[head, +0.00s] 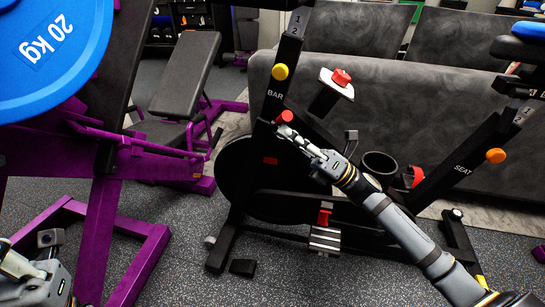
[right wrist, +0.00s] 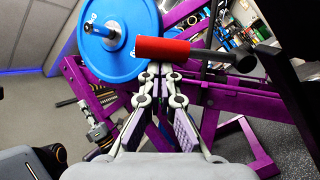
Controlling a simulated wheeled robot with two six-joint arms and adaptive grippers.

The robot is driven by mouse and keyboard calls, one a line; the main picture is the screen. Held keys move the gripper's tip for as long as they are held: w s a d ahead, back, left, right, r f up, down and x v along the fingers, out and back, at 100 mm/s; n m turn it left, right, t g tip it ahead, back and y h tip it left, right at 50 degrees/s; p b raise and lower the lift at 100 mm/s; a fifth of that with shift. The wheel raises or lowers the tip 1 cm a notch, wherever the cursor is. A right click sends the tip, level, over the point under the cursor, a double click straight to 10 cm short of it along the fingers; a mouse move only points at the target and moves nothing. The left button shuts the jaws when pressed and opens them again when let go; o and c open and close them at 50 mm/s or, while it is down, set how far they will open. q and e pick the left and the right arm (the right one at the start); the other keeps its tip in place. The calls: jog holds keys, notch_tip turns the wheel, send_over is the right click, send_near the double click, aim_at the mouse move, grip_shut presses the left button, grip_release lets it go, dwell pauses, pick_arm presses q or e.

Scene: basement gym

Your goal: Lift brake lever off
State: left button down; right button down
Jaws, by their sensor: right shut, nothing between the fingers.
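The brake lever is a short black bar with a red cylindrical grip (head: 284,117) on the black exercise bike, beside the post marked BAR. In the right wrist view the red grip (right wrist: 162,50) lies across the picture just past my fingertips, and its black bar (right wrist: 222,58) runs right to a round black end. My right gripper (head: 283,131) is shut and empty, its tips just below the grip; it also shows in the right wrist view (right wrist: 160,69). I cannot tell whether the tips touch the grip. My left gripper (head: 14,262) is partly cut off at the lower left.
The bike has a red knob (head: 341,77) on a white plate, a yellow knob (head: 280,72), a cup holder (head: 380,166) and an orange seat knob (head: 496,155). A purple rack (head: 98,230) with a blue 20 kg plate (head: 45,50) stands left. A grey sofa (head: 410,110) is behind.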

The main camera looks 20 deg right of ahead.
aim_at(291, 112)
notch_tip(291, 112, up, 10)
dwell(0.6)
dwell(0.4)
